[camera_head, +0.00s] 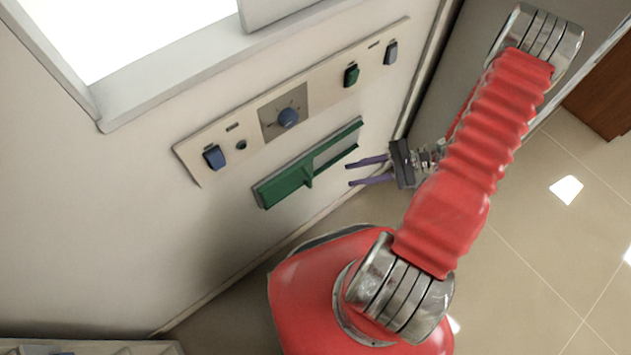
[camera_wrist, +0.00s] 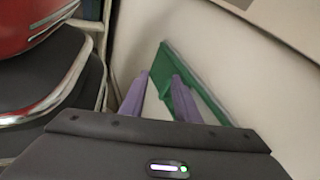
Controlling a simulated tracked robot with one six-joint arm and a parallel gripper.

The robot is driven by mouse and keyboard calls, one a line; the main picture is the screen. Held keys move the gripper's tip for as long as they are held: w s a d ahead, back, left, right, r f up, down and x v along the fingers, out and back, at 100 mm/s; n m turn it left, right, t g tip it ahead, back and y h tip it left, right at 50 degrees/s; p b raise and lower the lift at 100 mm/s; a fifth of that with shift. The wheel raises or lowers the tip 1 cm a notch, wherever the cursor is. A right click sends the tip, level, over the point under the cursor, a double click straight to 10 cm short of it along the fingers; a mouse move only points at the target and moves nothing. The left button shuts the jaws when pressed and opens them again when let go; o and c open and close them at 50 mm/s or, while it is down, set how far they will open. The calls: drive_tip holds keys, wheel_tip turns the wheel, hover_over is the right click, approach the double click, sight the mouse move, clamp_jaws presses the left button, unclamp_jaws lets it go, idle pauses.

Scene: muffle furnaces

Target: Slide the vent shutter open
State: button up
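The vent shutter (camera_head: 285,187) is a green plate with a small upright handle tab (camera_head: 308,178), in a green-edged track (camera_head: 338,141) low on the pale furnace front. Nothing is held.
Above the shutter is a control panel (camera_head: 255,124) with a blue dial (camera_head: 288,117) and several switches. A bright window-like opening (camera_head: 130,35) is at upper left. The tiled floor (camera_head: 540,240) is clear at right. A brown cabinet (camera_head: 606,95) stands at far right.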

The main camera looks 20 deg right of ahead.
wheel_tip(320, 180, down, 10)
drive_tip(key=s+m+t, duration=0.2)
drive_tip(key=m+t, duration=0.5)
drive_tip(key=shift+s+d, duration=0.2)
drive_tip(key=shift+d, duration=0.2)
drive_tip(key=shift+w+a, duration=0.1)
drive_tip(key=x, duration=1.3)
drive_tip(key=shift+w, duration=0.3)
drive_tip(key=shift+a, duration=0.15)
drive_tip(key=shift+c, duration=0.2)
clamp_jaws()
